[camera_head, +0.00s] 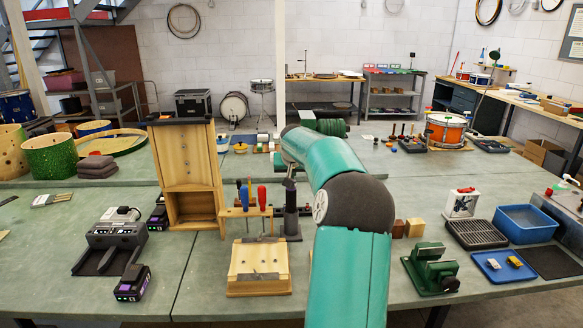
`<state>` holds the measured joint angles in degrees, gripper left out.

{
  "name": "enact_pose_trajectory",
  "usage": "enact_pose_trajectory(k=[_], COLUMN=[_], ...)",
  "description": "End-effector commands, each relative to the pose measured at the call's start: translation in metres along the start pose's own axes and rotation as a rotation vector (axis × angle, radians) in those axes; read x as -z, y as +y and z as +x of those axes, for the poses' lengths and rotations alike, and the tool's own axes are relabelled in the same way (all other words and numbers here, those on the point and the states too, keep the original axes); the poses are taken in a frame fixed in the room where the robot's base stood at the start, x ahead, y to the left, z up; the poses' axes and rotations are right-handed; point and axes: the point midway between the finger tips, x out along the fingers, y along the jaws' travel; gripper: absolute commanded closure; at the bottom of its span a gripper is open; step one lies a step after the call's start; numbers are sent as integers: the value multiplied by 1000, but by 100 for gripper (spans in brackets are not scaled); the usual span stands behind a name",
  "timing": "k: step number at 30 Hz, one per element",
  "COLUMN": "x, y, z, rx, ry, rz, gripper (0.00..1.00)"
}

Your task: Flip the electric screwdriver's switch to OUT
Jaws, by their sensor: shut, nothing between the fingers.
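A dark upright tool that looks like the electric screwdriver (291,212) stands on the bench at the right end of a wooden screwdriver rack. Its switch is too small to make out, so its setting cannot be told. My green arm rises from the bottom of the head view and bends down to the left above this tool. My gripper (289,174) is small and partly hidden by the arm, close over the top of the dark tool. It is shut and empty. Whether it touches the tool cannot be told.
The wooden rack (245,211) holds several coloured screwdrivers. A tall wooden cabinet (188,160) stands left of it, and a wooden block (259,265) lies in front. A green vise (431,269) and blue tray (525,223) are at right. A charger (112,238) is at left.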

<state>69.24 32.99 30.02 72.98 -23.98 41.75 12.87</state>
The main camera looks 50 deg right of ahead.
Motion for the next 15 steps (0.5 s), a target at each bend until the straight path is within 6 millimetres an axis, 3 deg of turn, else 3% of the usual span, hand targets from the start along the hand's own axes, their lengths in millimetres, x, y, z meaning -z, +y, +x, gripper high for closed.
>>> enact_pose_trajectory(k=[15], x=[-5], y=[-1], z=[3], rx=[-3], ry=[51], rz=[-4], gripper=[100])
